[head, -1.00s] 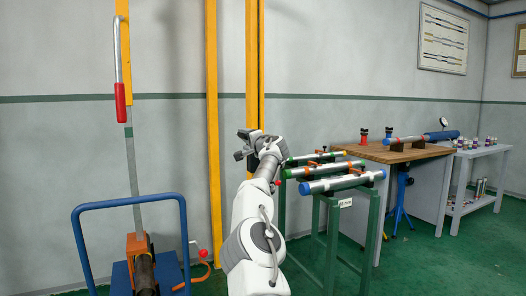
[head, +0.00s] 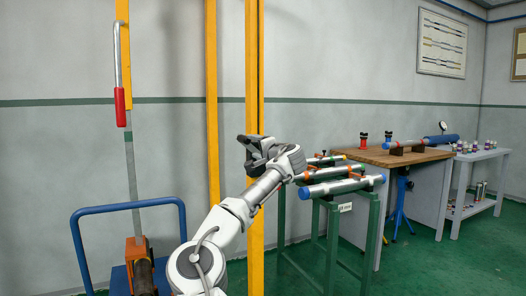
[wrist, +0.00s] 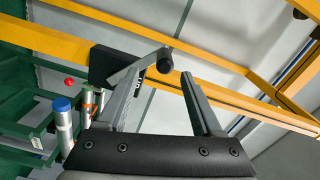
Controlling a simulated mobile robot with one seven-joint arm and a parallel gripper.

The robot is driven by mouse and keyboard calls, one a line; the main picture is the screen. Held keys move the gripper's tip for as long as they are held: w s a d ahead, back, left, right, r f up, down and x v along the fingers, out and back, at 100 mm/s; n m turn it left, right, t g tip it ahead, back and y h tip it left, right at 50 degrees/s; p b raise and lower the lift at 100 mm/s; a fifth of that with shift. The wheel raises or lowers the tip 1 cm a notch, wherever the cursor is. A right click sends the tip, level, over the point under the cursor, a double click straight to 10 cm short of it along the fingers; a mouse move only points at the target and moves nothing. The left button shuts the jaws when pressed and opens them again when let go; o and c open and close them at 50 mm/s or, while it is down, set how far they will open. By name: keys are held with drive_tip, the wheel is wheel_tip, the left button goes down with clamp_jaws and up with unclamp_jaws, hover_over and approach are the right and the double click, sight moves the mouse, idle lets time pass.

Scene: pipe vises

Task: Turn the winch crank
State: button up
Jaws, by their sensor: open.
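In the wrist view, a black winch box (wrist: 103,66) is mounted on a yellow post. A grey crank arm (wrist: 140,64) reaches from it to a dark round handle (wrist: 165,61). My gripper (wrist: 160,78) is open, its two grey fingers spread. The handle shows just beyond and between the fingertips, and I see nothing gripped. The left finger overlaps part of the crank arm, so contact cannot be told. In the head view, my gripper (head: 245,150) is in front of the yellow post, and the winch cannot be made out there.
Yellow posts (head: 255,215) stand against the wall. A green stand with several pipes (head: 340,187) is right of my arm. A blue-railed cart (head: 130,208) with a long lever is at left. Farther right is a wooden workbench (head: 400,155). Green floor is open at lower right.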

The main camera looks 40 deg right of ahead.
drive_tip(key=shift+s+a, duration=0.15)
drive_tip(key=shift+s, duration=0.8)
drive_tip(key=shift+s+a, duration=0.2)
drive_tip(key=shift+s, duration=0.8)
drive_tip(key=shift+s+a, duration=0.15)
drive_tip(key=shift+s, duration=0.8)
